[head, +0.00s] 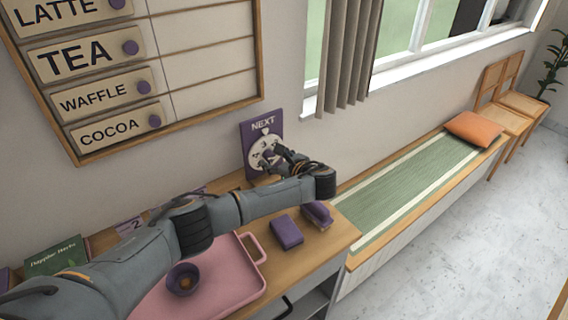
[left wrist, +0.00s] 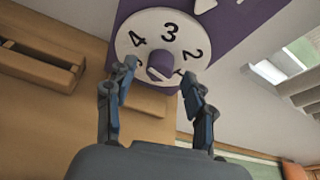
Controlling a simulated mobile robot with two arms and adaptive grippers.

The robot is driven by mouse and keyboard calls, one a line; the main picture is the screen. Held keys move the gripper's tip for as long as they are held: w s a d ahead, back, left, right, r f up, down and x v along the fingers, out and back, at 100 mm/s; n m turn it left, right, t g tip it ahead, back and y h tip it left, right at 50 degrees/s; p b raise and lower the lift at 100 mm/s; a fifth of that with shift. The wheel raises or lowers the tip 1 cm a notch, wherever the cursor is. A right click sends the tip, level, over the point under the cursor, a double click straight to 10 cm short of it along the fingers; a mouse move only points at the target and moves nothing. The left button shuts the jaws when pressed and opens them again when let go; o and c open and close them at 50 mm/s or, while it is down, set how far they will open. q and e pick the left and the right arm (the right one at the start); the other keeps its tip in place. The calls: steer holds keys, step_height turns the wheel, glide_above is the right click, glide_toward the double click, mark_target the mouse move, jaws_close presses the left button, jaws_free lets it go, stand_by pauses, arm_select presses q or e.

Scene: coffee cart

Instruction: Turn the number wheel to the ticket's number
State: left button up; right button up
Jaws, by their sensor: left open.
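The number wheel (head: 258,150) is a white disc on a purple board (head: 262,127) marked NEXT, against the wall. In the left wrist view the wheel (left wrist: 134,52) shows 4, 3 and 2 around a purple knob (left wrist: 162,67). A white pointer (left wrist: 204,5) above lies in a direction between 3 and 2. My left gripper (head: 268,160) is in front of the wheel; in the wrist view its open fingers (left wrist: 160,78) are on either side of the knob, contact unclear. A card reading 2 (head: 130,226), likely the ticket, is partly behind my left arm. My right gripper is not in view.
A pink tray (head: 247,288) with a purple cup (head: 183,279) lies on the counter. A purple box (head: 286,232) and another purple item (head: 318,214) sit to the right. A menu board (head: 190,60) hangs above; a bench (head: 400,190) stands at right.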

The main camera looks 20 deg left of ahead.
arm_select(q)
steer(key=v, duration=1.1)
steer(key=shift+f, duration=0.1)
